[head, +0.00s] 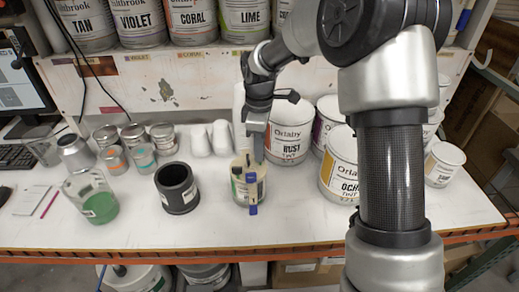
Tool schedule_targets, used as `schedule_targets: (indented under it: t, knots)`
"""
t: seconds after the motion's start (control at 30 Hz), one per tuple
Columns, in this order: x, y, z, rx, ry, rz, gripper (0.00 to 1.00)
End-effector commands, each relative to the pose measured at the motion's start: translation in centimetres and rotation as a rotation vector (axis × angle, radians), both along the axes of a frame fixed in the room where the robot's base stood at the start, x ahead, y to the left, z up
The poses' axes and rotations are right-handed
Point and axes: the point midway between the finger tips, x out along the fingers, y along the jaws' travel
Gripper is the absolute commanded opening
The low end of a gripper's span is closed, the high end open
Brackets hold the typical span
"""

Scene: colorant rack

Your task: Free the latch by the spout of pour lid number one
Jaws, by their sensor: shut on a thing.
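A small can (241,192) with a pale pour lid (246,172) stands upright near the front middle of the bench. A blue piece (252,209) hangs on the can's near side; I cannot tell if it is a latch. My gripper (258,160) points down at the lid's top, right of its middle, and is shut on a part there. The fingers and the small scale hide which part that is. The spout and any number on the lid cannot be made out.
A black open cup (177,188) stands left of the can. A jar with green contents (97,203) stands farther left. Large white tubs, Rust (290,128) and Ochre (338,172), stand close behind and right. Paint cans line the shelf above. The bench front is clear.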

Motion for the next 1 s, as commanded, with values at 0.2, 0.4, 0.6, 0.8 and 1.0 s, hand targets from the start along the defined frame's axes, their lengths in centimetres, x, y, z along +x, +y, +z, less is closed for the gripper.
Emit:
schedule_targets:
  t: [0.2,0.4,0.6,0.8,1.0]
  knots:
    - [0.0,0.0,0.01,0.0,0.0,0.016,0.0]
    - [0.0,-0.01,0.01,0.0,0.0,0.024,0.0]
    - [0.01,-0.02,0.01,0.0,0.0,0.03,0.0]
    - [0.01,-0.02,0.01,0.0,0.0,0.035,0.0]
    - [0.01,-0.03,0.01,0.0,0.0,0.039,0.0]
